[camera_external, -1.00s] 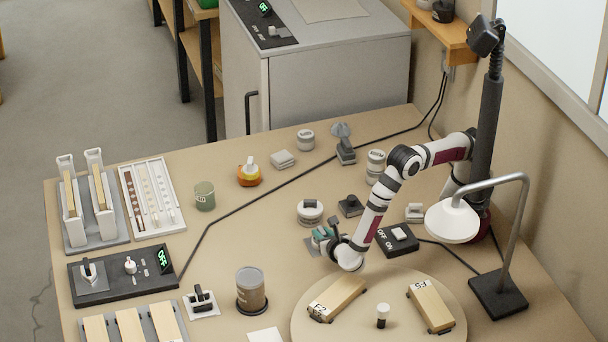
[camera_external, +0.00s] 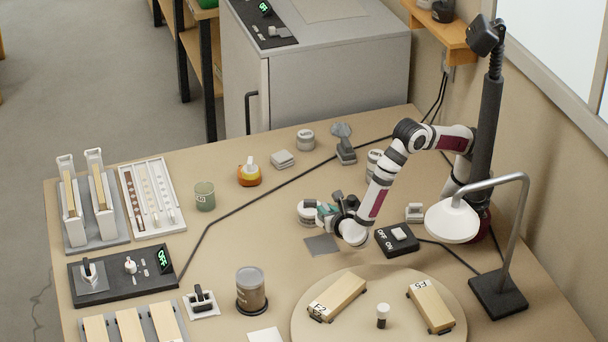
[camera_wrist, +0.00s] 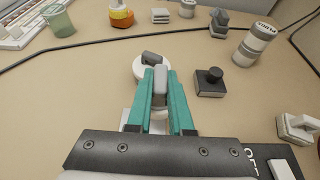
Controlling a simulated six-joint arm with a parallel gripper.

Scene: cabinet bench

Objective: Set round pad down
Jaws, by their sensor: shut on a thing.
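My gripper (camera_external: 328,211), with teal fingers, also shows in the wrist view (camera_wrist: 158,80). It is shut on the grey handle of a held piece (camera_wrist: 160,88), which I take to be the round pad. A second white round piece with a dark grey handle (camera_wrist: 151,66) stands on the bench just beyond the fingertips, and shows left of my gripper in the external view (camera_external: 307,213). A dark grey square (camera_external: 321,245) lies bare in front of my gripper.
A black block with a knob (camera_wrist: 210,82) is right of my fingers. The ON/OFF switch box (camera_external: 397,239) stands close by on the right. A turntable (camera_external: 380,300) with two wooden blocks is in front. The bench left of the grey square is clear.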

